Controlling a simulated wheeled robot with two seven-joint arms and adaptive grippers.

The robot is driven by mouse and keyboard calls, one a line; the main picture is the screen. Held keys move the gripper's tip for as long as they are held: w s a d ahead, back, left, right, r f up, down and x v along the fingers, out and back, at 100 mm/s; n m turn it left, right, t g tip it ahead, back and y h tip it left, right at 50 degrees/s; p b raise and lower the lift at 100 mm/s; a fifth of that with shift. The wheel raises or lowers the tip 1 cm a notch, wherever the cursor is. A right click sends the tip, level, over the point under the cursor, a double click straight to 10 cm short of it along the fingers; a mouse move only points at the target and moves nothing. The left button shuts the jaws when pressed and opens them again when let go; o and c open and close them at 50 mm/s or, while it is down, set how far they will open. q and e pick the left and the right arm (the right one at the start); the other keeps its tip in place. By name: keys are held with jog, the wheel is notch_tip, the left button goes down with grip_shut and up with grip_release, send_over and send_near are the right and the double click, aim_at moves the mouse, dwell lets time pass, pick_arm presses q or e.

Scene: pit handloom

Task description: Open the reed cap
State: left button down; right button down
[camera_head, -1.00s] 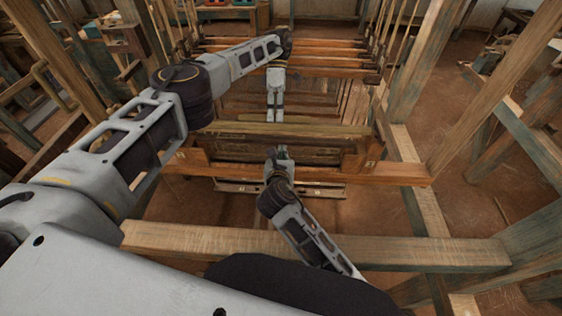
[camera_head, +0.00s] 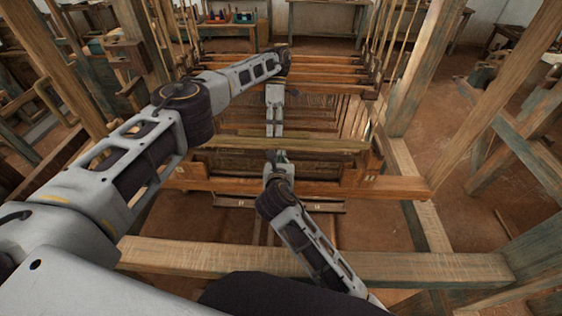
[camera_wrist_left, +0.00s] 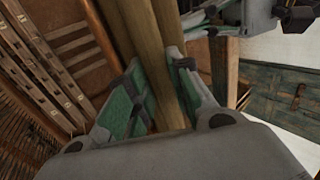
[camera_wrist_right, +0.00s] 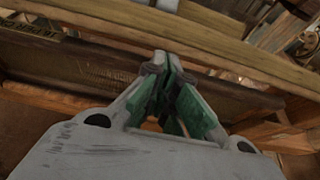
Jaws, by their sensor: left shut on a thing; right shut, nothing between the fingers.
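The reed cap (camera_head: 325,145) is a long pale wooden bar lying across the loom in the head view. My left gripper (camera_head: 273,133) reaches down from behind and is shut on the cap near its middle. In the left wrist view the bar (camera_wrist_left: 143,35) runs between the green-padded fingers (camera_wrist_left: 157,75). My right gripper (camera_head: 275,156) is shut and empty, just in front of the cap. In the right wrist view its closed fingertips (camera_wrist_right: 163,65) are beside a pale bar (camera_wrist_right: 225,47), in front of a dark brown panel; whether they touch is unclear.
A reddish wooden beam (camera_head: 390,187) crosses in front of the cap, between end blocks. A thick pale beam (camera_head: 420,267) lies nearer me. Slanting posts (camera_head: 425,70) and cords stand on both sides. Several horizontal bars (camera_head: 330,68) lie behind my left gripper.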

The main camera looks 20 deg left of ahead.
pick_arm(q)
jog(key=shift+d, duration=0.1)
dwell(0.3)
jog(key=c, duration=1.3)
grip_release()
jog(key=shift+s+f, duration=0.1)
jog(key=shift+s, duration=0.05)
jog(key=shift+w+r, duration=0.15)
jog(key=shift+r, duration=0.9)
jog(key=shift+w+r, duration=0.15)
jog(key=shift+r, duration=0.9)
jog(key=shift+s+r, duration=0.35)
jog(key=shift+r, duration=2.65)
